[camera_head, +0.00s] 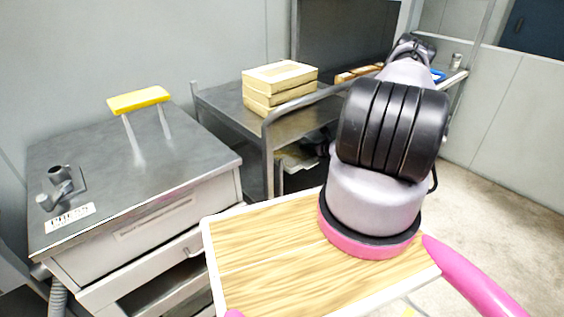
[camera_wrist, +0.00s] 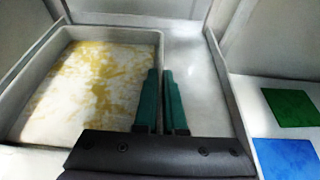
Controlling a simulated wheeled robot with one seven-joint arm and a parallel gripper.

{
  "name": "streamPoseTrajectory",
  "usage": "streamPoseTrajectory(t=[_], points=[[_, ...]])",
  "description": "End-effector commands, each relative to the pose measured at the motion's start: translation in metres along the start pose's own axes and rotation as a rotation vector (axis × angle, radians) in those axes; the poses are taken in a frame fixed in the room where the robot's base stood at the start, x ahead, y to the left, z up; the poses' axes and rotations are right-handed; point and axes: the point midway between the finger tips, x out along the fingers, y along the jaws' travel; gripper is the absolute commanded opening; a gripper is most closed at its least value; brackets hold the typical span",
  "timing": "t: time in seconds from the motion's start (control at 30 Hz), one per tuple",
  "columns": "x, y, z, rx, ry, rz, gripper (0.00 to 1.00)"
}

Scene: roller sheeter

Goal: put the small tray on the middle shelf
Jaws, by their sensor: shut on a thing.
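In the wrist view a pale grey rectangular tray (camera_wrist: 157,45) with a whitish, yellow-blotched bottom lies at the left. My gripper (camera_wrist: 161,73) has its two dark green fingers close together at the tray's right wall, shut on that wall. The tray's near edge is partly hidden by the gripper body. A pale surface with a raised edge lies right of the tray; I cannot tell whether the tray touches it. In the head view my arm reaches away toward a rack (camera_head: 457,78) at the back right, and hides my gripper and the held tray. The middle shelf cannot be made out.
A green square (camera_wrist: 288,107) and a blue square (camera_wrist: 286,158) lie on a pale surface at the right. A grey metal cart (camera_head: 222,98) carries stacked pale boxes (camera_head: 279,82). A press cabinet (camera_head: 140,215) with a yellow handle (camera_head: 138,100) stands left. Floor is open at the right.

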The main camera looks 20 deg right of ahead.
Motion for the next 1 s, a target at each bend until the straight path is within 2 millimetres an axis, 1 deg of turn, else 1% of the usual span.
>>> streamPoseTrajectory(t=[0.03,0.1,0.2,0.37,0.5,0.6,0.67,1.0], points=[[0.003,0.000,-0.010,0.004,0.000,-0.002,0.00],[0.009,0.000,-0.022,0.004,0.000,-0.002,0.00],[0.015,0.000,-0.037,0.003,0.000,-0.001,0.00],[0.021,-0.001,-0.050,0.003,-0.001,-0.001,0.00],[0.029,-0.001,-0.069,0.003,-0.001,-0.002,0.00],[0.033,-0.001,-0.080,0.002,-0.001,-0.002,0.00],[0.034,-0.002,-0.083,0.001,-0.001,-0.002,0.00],[0.035,-0.002,-0.085,0.000,-0.001,-0.001,0.00]])
